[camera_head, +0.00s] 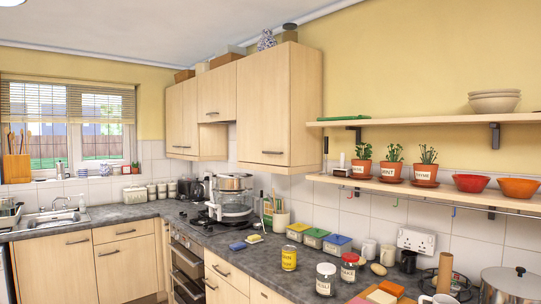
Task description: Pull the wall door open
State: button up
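The nearest wall cabinet has a pale wood door (263,100) that looks shut, with a dark bar handle (273,153) near its lower edge. Beyond it hangs a shorter wall cabinet (217,90), its front looking closed. Farther left is a taller wall cabinet (182,112) with two shut-looking door fronts and small dark handles low down. Which door is meant cannot be told from this view. My gripper is not in view.
The grey worktop (245,262) runs below, holding a steamer (232,200), jars, tubs and a pot (510,286). Shelves (430,119) with herb pots and bowls are on the right wall. Boxes (226,59) sit on the cabinets. Air before the near door looks clear.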

aim_at(263, 77)
jog(key=u, duration=0.75)
jog(key=i, duration=3.65)
